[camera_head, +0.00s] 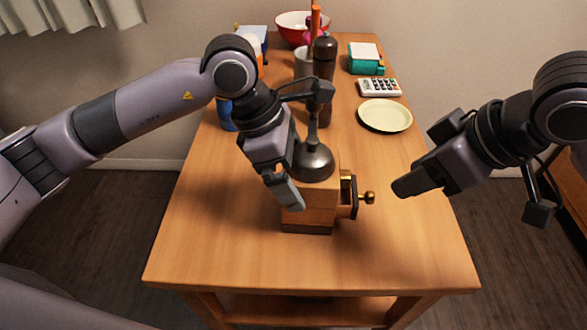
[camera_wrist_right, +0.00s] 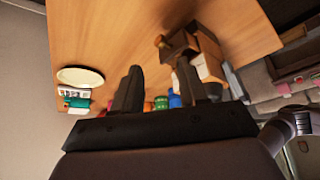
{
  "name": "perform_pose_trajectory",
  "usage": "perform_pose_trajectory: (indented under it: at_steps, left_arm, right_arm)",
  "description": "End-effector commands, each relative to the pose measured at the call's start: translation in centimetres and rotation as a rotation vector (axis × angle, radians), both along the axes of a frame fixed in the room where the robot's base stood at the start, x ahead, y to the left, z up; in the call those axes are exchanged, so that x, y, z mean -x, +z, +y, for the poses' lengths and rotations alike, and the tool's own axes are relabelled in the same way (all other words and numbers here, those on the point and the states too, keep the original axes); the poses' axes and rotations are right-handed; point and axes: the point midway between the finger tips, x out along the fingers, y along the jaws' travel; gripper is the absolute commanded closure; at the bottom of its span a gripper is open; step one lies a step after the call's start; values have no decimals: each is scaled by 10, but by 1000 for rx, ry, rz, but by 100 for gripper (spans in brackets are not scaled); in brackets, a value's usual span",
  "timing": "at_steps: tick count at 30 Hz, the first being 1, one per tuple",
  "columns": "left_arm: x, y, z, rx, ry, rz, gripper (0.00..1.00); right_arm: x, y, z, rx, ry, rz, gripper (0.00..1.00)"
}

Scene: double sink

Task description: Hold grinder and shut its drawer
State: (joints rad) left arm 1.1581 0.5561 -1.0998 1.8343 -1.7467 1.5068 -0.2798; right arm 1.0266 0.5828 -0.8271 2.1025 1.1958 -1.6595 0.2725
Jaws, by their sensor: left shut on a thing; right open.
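The wooden grinder (camera_head: 322,202) with a dark metal dome stands upright on the table, around its middle. Its drawer (camera_head: 349,197) sticks out on the right side, with a brass knob (camera_head: 367,198). My left gripper (camera_head: 287,190) is shut on the grinder at its left side and hides part of the body. My right gripper (camera_head: 405,187) is open and empty, to the right of the knob and apart from it. In the right wrist view, the drawer (camera_wrist_right: 178,45) and grinder (camera_wrist_right: 208,65) lie beyond the fingers (camera_wrist_right: 158,90).
A cream plate (camera_head: 385,116), a calculator (camera_head: 380,87) and a teal box (camera_head: 367,60) stand at the back right of the wooden table (camera_head: 230,250). A tall brown mill (camera_head: 325,58) and a red bowl (camera_head: 292,24) are behind the grinder. The table front is clear.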

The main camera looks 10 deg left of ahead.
Motion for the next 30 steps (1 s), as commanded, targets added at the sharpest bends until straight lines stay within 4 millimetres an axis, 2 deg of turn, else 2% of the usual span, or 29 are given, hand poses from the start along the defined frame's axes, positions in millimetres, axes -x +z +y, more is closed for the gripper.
perform_pose_trajectory:
  at_steps: [2,3,5,6,11,21,24,30]
  left_arm:
    - [0,1,0,0,0,-1,38]
    - [0,1,0,0,1,-1,38]
    - [0,1,0,0,1,-1,38]
    - [0,1,0,0,1,-1,38]
    - [0,1,0,0,1,-1,38]
    - [0,1,0,1,0,-1,38]
    - [0,1,0,1,0,-1,38]
    - [0,1,0,2,0,-1,38]
  right_arm:
    - [0,0,0,0,0,0,61]
    - [0,0,0,0,0,0,74]
    - [0,0,0,0,0,0,93]
    - [0,0,0,0,0,0,100]
    - [-1,-1,-6,-22,-36,21,100]
    - [-11,-7,-64,-270,-427,240,100]
    - [-12,-6,-74,-315,-498,277,100]
    - [-16,-18,-70,-339,-531,298,100]
